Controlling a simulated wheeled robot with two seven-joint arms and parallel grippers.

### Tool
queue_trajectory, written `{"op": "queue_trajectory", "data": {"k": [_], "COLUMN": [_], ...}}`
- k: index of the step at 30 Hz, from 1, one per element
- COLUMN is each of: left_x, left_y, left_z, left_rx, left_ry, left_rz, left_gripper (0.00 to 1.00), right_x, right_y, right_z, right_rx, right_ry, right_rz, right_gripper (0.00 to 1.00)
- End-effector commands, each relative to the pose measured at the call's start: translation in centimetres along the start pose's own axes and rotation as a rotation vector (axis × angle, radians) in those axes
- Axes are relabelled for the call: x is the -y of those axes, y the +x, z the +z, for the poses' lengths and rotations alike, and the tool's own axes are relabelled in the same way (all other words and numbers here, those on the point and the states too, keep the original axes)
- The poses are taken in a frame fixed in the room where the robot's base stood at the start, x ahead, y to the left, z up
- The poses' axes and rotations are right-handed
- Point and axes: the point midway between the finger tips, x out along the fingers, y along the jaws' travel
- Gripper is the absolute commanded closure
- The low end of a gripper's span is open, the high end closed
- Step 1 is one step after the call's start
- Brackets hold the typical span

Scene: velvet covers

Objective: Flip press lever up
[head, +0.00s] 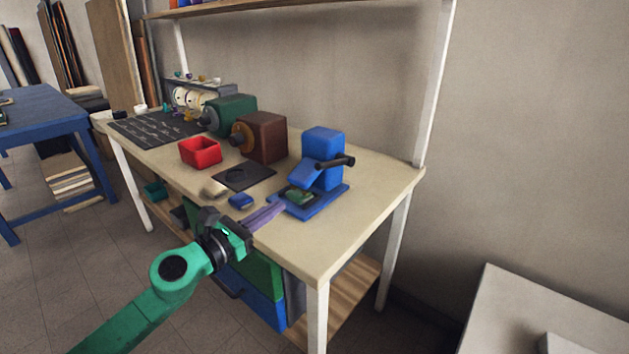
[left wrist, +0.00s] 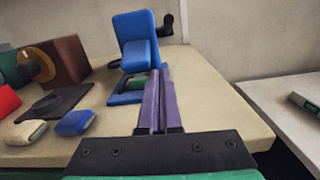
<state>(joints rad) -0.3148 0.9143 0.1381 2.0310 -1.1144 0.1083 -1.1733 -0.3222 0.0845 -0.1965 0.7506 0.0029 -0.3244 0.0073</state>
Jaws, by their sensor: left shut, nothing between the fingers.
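The blue press (head: 321,158) stands near the right end of the workbench, with a blue base plate (head: 323,201) and a green piece (head: 299,196) on it. Its dark lever (head: 336,162) sticks out sideways to the right from the upper body, roughly level. In the left wrist view the press (left wrist: 137,40) is ahead and the lever (left wrist: 168,24) shows at its upper right. My left gripper (head: 282,206) has purple fingers, shut and empty, with the tips at the front edge of the press base and below the lever. It also fills the middle of the left wrist view (left wrist: 158,80). My right gripper is out of view.
On the workbench (head: 290,245), left of the press, are a brown machine (head: 266,137), a green machine (head: 232,113), a red bin (head: 200,151), a dark plate (head: 245,176) and small blue and beige blocks. A white table (head: 540,310) stands at right. The bench's front right corner is clear.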

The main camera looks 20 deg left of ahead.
Motion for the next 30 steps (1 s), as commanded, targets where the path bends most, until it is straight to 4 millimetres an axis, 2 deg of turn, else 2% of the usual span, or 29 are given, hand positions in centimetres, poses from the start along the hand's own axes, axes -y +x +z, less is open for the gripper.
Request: {"op": "queue_trajectory", "data": {"k": [3,11,16,24,30], "left_x": [0.6,0.7,0.6,0.8,1.0], "left_y": [0.2,0.2,1.1,5.4,9.7], "left_z": [-0.4,-0.4,-0.2,0.0,-0.3], "left_rx": [-0.035,-0.036,-0.034,-0.031,-0.030], "left_ry": [0.131,0.132,0.127,0.128,0.123], "left_rz": [-0.053,-0.054,-0.053,-0.052,-0.049], "left_gripper": [1.00,1.00,1.00,1.00,1.00], "right_x": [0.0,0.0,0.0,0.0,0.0], "right_y": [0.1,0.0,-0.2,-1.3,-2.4], "right_z": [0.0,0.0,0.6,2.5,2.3], "right_rx": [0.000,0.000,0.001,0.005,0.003], "right_ry": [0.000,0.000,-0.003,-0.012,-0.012], "right_rz": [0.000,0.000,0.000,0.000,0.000], "right_gripper": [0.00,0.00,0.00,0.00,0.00]}}
